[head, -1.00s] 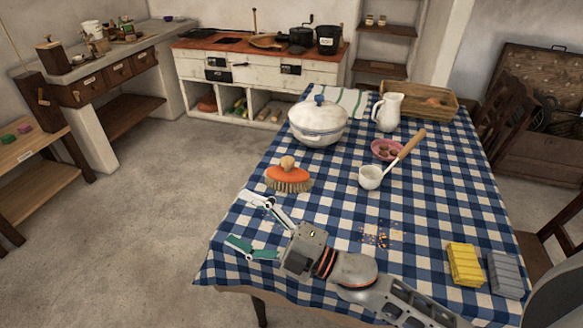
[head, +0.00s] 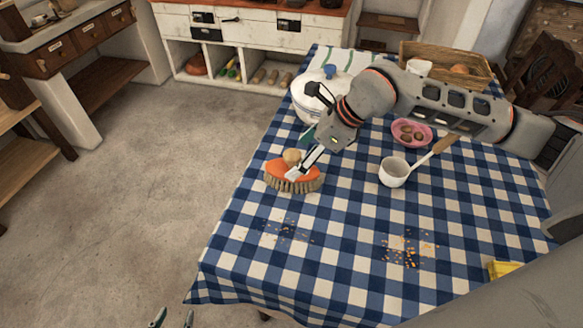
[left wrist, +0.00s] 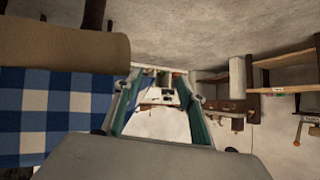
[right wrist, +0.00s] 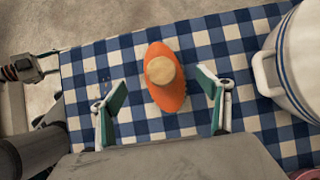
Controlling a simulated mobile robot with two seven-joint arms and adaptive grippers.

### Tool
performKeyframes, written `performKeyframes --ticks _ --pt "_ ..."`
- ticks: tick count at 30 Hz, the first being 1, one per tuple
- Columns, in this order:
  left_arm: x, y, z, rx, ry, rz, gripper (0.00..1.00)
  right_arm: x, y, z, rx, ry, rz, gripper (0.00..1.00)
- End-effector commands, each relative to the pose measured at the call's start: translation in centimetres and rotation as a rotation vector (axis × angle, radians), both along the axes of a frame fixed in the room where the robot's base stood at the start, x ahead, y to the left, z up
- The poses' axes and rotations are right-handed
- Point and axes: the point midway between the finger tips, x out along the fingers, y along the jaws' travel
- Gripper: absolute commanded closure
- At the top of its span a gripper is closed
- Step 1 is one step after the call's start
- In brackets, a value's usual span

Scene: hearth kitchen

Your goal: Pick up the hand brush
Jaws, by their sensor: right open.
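The hand brush (head: 290,176) lies on the checked tablecloth near the table's left edge, bristles down, with an orange body and a round wooden knob. In the right wrist view the brush (right wrist: 166,92) sits centred between and slightly beyond the fingertips. My right gripper (head: 302,153) is open over the brush, one finger on each side, seen also in the right wrist view (right wrist: 163,92). Whether a finger touches the brush is unclear. My left gripper (head: 172,318) is low off the table's front left corner, open and empty in the left wrist view (left wrist: 162,75).
A white lidded pot (head: 312,103) stands just behind the right gripper. A white ladle (head: 394,173), a pink bowl (head: 425,140) and a wooden tray (head: 470,80) are further right. Orange crumbs (head: 405,252) lie on the cloth (head: 340,270). A yellow item (head: 503,269) is at front right.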

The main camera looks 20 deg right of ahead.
Motion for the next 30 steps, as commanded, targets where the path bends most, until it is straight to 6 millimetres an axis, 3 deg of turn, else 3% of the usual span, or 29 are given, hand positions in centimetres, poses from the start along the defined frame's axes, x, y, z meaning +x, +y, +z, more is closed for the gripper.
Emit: performKeyframes --ticks 1,3,12,22,30 --pt "-0.4 0.0 -1.2 0.002 0.011 -0.001 0.60 0.0 0.0 -1.2 0.001 0.008 0.000 0.23" --pt "-0.5 0.1 -1.4 0.003 0.013 -0.001 0.60 0.0 0.0 -1.7 0.002 0.012 0.000 0.23" --pt "-0.1 0.1 -0.6 0.004 -0.004 -0.002 0.60 0.8 1.3 -3.7 0.004 0.011 0.000 0.23" --pt "-0.2 0.2 -1.2 0.008 0.002 -0.003 0.60 2.7 3.5 -7.0 0.005 0.012 0.000 0.23" --pt "0.1 0.3 -1.2 0.010 -0.002 -0.003 0.60 3.0 3.9 -7.7 0.004 0.009 -0.001 0.23"
